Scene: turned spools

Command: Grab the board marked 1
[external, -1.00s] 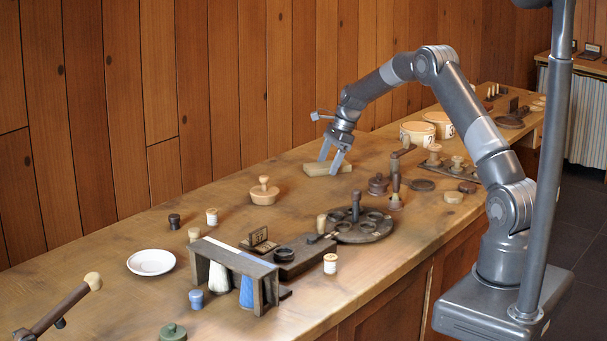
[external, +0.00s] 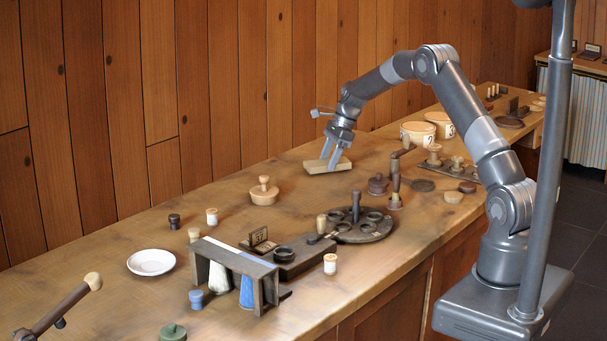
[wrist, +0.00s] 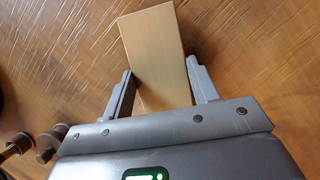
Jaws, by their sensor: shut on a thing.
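A plain light-wood board (external: 316,167) is at the back of the long bench, below my wrist. My gripper (external: 329,163) points down at it, with one finger on each side. In the wrist view the board (wrist: 155,45) runs up between the two fingers of my gripper (wrist: 160,66), which is shut on it across its width. The part of the board nearest the palm is hidden. I see no number on its visible faces. I cannot tell whether it still touches the bench.
Pale tubs (external: 418,133) stand to the right of the board. A wooden stamp-like piece (external: 264,191) is to the left. The wood-plank wall (external: 250,80) rises behind the bench.

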